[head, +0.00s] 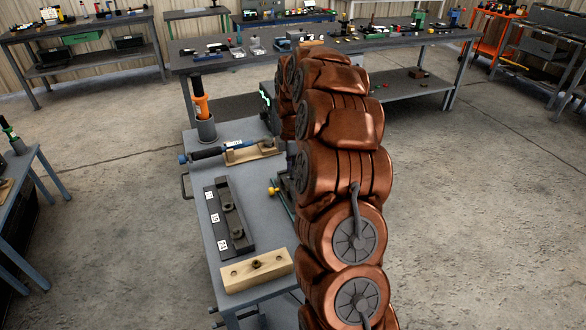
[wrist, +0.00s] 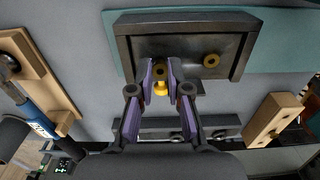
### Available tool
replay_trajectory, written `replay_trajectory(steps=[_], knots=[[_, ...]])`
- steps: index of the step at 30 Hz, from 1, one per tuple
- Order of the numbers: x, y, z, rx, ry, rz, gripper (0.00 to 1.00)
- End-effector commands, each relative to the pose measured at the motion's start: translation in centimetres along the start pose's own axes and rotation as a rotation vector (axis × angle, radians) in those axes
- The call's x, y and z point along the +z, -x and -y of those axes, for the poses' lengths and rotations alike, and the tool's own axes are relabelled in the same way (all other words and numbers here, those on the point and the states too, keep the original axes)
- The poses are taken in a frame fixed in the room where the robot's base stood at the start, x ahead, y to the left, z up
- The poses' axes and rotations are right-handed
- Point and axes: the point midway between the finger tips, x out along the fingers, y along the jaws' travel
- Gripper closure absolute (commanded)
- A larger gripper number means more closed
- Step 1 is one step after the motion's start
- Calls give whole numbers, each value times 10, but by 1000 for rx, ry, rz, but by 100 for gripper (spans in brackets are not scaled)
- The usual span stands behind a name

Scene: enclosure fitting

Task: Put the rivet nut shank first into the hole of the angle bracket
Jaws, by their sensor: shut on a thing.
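In the wrist view my gripper (wrist: 161,72) points toward the dark angle bracket, its purple-padded fingers closed on a small brass-yellow rivet nut (wrist: 161,89). The fingers partly cover the nut, so its shank direction is unclear. The angle bracket (wrist: 137,50) lies on a teal mat, with its broad plate facing the camera. My fingertips overlap the lower middle of the bracket in the picture; contact cannot be told. My arm hides the bracket and gripper in the head view.
A dark rail (head: 212,205) with white labels and a wooden block (head: 240,280) sit on the grey bench. A wooden cradle (head: 262,153) with a blue-and-black tool and an orange-handled tool (head: 201,105) in a grey holder stand farther back. The teal mat (wrist: 285,50) has bare room right of the bracket.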

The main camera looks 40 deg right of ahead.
Motion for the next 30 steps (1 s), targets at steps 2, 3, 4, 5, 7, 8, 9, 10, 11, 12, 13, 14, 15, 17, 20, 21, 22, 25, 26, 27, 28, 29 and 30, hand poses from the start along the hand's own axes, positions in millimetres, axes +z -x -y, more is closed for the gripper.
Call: replay_trajectory(steps=[2,3,4,5,7,8,9,10,11,12,13,14,15,17,20,21,22,25,26,27,28,29,30], knots=[[0,0,0,0,0,0,100],[0,0,0,0,0,0,100],[0,0,0,0,0,0,100],[0,0,0,0,0,0,100],[0,0,0,0,0,0,100],[0,0,0,0,0,0,100],[0,0,0,0,0,0,100],[0,0,0,0,0,0,100],[0,0,0,0,0,0,100],[0,0,0,0,0,0,100],[0,0,0,0,0,0,100],[0,0,0,0,0,0,100],[0,-1,0,0,0,0,100],[0,-1,0,0,0,0,100],[0,-2,0,0,0,0,100],[0,-3,0,0,0,0,100],[0,-3,0,0,0,0,100],[0,-4,0,1,0,0,100],[0,-4,0,0,0,0,100],[0,-5,0,1,0,0,100],[0,-5,0,1,0,0,100],[0,-5,0,1,0,0,100],[0,-6,0,1,0,0,100]])
